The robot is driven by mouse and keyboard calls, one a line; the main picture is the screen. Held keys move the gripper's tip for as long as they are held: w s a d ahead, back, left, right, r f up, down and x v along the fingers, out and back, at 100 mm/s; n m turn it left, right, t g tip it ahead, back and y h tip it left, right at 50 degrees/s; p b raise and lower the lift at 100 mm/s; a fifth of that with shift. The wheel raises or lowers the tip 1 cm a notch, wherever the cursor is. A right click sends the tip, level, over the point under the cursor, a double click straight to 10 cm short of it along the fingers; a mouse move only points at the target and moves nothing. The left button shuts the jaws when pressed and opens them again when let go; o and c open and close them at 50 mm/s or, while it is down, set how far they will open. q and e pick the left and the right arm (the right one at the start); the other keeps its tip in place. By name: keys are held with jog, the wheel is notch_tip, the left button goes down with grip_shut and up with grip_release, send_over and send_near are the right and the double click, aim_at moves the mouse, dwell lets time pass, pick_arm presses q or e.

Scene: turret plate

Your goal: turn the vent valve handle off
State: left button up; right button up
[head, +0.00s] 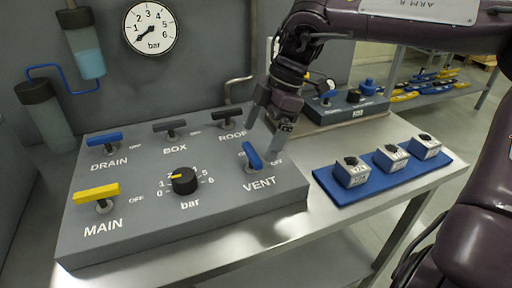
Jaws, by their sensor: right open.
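The vent valve handle (252,155) is a short blue bar above the VENT label, at the right of the grey panel (140,240). My left gripper is not in view.
The panel also holds a blue DRAIN handle (105,138), dark BOX (169,125) and ROOF (227,113) handles, a yellow MAIN handle (97,193) and a black bar knob (184,180). A blue mat (350,193) with white blocks lies to the right. A gauge (151,27) hangs behind.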

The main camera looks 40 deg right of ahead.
aim_at(253, 152)
jog(key=shift+x, duration=1.7)
jog(key=shift+c, duration=0.3)
jog(key=c, duration=0.9)
